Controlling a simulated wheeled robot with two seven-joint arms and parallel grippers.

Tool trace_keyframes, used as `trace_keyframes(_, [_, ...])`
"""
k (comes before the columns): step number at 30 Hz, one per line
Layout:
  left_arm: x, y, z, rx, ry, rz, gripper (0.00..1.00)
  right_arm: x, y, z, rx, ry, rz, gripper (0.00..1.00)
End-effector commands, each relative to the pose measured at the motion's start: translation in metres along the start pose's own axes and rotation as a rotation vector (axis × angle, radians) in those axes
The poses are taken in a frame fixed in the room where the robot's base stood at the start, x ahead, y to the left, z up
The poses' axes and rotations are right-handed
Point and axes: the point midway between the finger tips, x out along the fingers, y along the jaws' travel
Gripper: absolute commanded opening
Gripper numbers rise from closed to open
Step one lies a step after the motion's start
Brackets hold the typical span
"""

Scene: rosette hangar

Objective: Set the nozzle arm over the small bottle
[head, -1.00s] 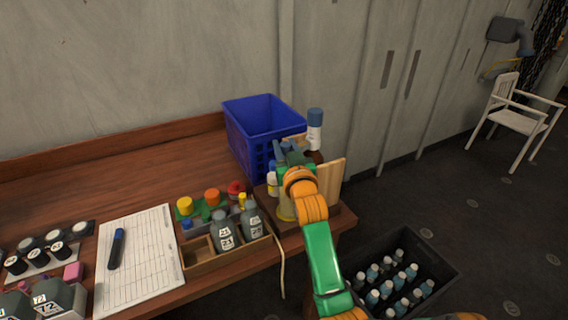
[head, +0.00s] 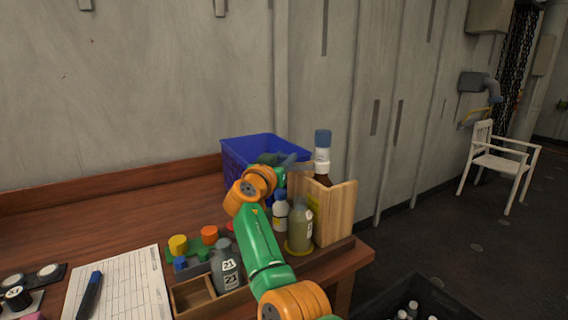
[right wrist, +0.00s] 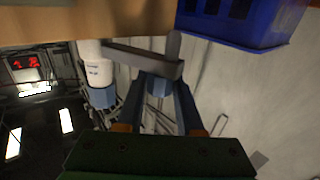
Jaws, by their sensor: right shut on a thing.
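The nozzle arm (head: 301,166) is a grey bar running left from below the white and blue head of a post (head: 322,158). In the right wrist view the nozzle arm (right wrist: 145,58) spans above the fingers, with a short upright peg at its end. My right gripper (head: 272,161) is shut on its free end, left of the post. A grey-green bottle (head: 299,226) stands on a yellow disc in front of the wooden panel. A small white bottle with a blue cap (head: 280,211) stands just left of it. I cannot tell which is the small bottle. My left gripper is out of view.
A blue crate (head: 235,150) stands behind my right gripper. A wooden panel (head: 337,212) is right of the bottles. A black crate of bottles (head: 375,306) sits low at right.

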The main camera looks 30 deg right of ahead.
Motion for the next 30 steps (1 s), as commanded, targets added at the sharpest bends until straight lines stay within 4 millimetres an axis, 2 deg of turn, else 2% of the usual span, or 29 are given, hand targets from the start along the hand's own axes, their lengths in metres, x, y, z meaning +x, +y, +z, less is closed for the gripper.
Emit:
trace_keyframes(15, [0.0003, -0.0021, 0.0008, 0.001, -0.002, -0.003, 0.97, 0.0005, 0.0005, 0.001, -0.002, -0.002, 0.017, 0.0])
trace_keyframes(16, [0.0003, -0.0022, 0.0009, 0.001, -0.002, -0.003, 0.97, 0.0005, 0.0005, 0.001, -0.002, -0.002, 0.017, 0.44])
trace_keyframes(18, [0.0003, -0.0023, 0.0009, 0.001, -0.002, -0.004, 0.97, 0.0005, 0.0005, 0.001, -0.001, -0.002, 0.017, 0.63])
trace_keyframes(19, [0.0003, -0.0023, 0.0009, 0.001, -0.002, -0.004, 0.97, 0.0005, 0.0005, 0.0009, -0.001, -0.002, 0.017, 0.66])
trace_keyframes(30, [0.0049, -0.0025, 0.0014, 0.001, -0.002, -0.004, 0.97, -0.004, -0.0005, 0.0026, 0.0, -0.001, 0.016, 0.66])
